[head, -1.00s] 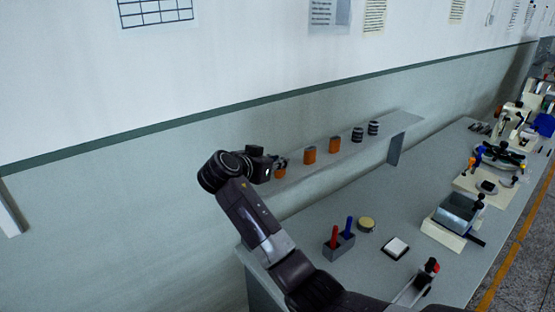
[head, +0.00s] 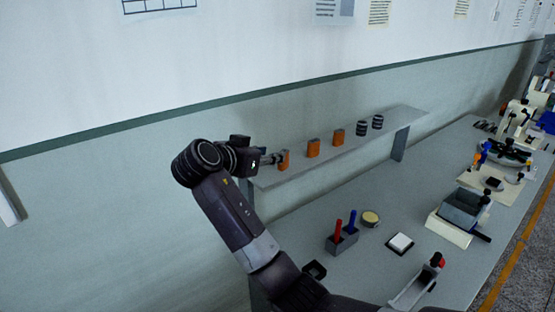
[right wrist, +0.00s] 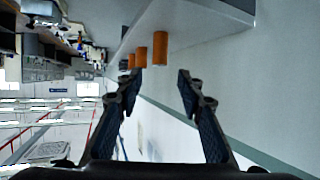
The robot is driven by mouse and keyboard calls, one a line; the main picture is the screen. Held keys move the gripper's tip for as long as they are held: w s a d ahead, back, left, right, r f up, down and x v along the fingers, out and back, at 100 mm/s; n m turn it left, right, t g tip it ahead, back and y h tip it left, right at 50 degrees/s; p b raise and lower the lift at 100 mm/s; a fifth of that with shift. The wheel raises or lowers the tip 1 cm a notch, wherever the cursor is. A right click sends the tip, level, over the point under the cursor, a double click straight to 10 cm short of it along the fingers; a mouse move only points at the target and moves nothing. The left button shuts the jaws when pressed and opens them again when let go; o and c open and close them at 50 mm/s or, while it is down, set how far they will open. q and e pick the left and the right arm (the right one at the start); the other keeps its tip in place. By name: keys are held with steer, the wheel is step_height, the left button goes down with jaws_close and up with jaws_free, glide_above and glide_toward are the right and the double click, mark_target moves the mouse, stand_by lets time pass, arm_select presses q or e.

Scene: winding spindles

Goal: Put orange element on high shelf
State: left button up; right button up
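Three orange elements stand upright on the high shelf. The nearest orange element (head: 284,160) is at the shelf's left end, with the second (head: 313,148) and third (head: 338,137) further along. My right gripper (head: 275,158) is at the shelf's left end, just left of the nearest element. In the right wrist view its fingers (right wrist: 160,78) are spread, with nothing between them. That view looks upside down; the nearest element (right wrist: 160,49) shows just beyond the fingertips, apart from them. My left gripper is not in view.
Two dark ribbed spools (head: 370,125) stand further along the shelf (head: 400,121). Below, the workbench (head: 392,204) holds a grey holder (head: 342,241) with red and blue handles, a round tin (head: 370,218), a white pad (head: 400,243) and several devices. The wall is close behind the shelf.

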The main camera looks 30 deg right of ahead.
steer(key=b+v, duration=0.1)
steer(key=v, duration=0.4)
steer(key=shift+a, duration=0.1)
stand_by(0.4)
